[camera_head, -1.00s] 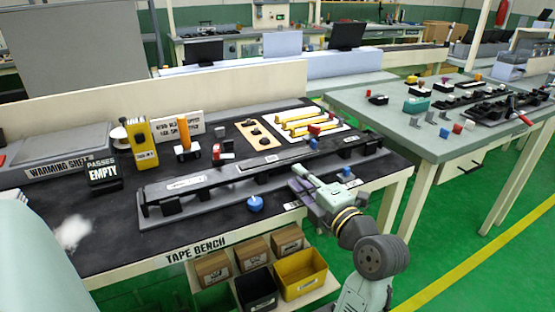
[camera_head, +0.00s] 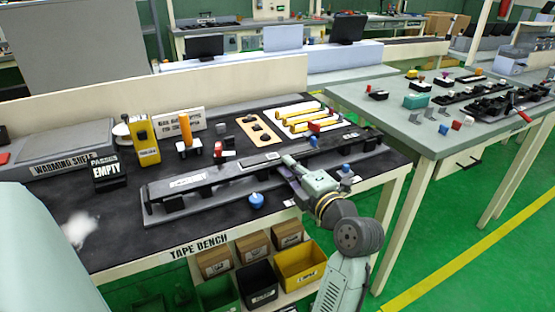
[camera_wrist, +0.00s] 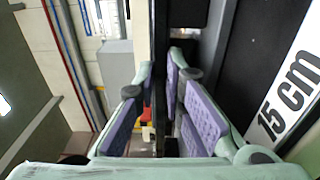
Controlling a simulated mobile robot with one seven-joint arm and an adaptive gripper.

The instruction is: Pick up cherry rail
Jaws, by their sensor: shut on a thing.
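A long, dark rail (camera_head: 225,176) with a white label near its left end lies along a grey fixture on the bench. The label is too blurred to read surely, and I see no red colour on this rail. My gripper (camera_head: 284,163) reaches it from the front, right of its middle. In the wrist view, the purple-padded fingers of my gripper (camera_wrist: 163,75) are shut on a narrow dark strip of the rail (camera_wrist: 161,30). The held part is mostly hidden by the fingers. I cannot tell whether the rail is clear of its supports.
A blue knob (camera_head: 256,200) stands in front of the fixture. Bins (camera_head: 300,266) sit below the bench edge. A second bench (camera_head: 400,125) stands right.

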